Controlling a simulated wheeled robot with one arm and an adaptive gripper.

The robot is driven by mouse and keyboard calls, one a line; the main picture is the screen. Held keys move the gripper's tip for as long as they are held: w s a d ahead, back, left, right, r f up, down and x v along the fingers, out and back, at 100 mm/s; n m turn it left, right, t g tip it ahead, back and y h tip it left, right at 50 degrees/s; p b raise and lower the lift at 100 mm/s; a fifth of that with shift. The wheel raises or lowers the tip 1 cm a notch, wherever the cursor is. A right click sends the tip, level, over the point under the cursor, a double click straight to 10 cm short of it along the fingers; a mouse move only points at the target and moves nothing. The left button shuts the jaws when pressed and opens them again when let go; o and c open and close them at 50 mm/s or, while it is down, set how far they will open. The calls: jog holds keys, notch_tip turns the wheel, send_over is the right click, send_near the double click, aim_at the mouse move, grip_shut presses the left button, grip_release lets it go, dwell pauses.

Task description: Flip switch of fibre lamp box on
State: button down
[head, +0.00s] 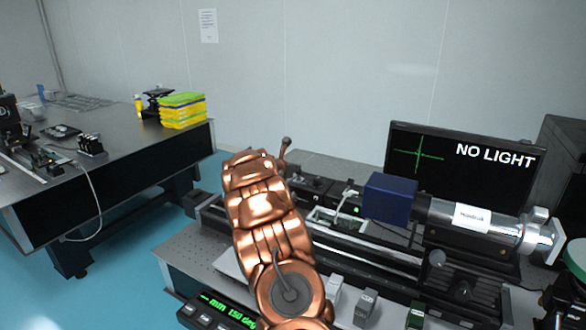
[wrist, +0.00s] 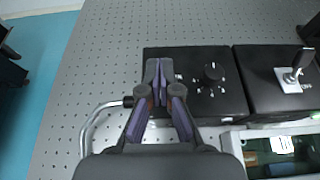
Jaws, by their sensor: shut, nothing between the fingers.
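In the wrist view two black boxes stand side by side on the perforated table. The nearer box (wrist: 232,98) has a round black knob (wrist: 213,72) ringed by white marks, and a grey cable (wrist: 86,125) meets its left side. The right box (wrist: 262,85) carries a lever switch (wrist: 292,76) on a metal plate, its lever slanting up and right. I cannot tell for certain which is the fibre lamp box. My gripper (wrist: 158,68) is shut and empty over the left part of the knob box, left of the knob. My copper arm hides the gripper in the head view.
A monitor (head: 480,190) reads "NO LIGHT" behind a bench instrument with a blue block (head: 389,198) and a silver cylinder (head: 470,218). Another table (head: 110,190) with yellow-green trays (head: 183,110) stands left. Bare perforated tabletop (wrist: 200,22) lies beyond the boxes.

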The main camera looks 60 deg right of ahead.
jog(key=shift+w+d+r+p, duration=0.2)
jog(key=shift+d+r+p, duration=0.25)
jog(key=shift+d+p, duration=0.2)
jog(key=shift+d+f, duration=0.1)
jog(key=shift+r+p, duration=0.65)
jog(key=shift+r, duration=0.2)
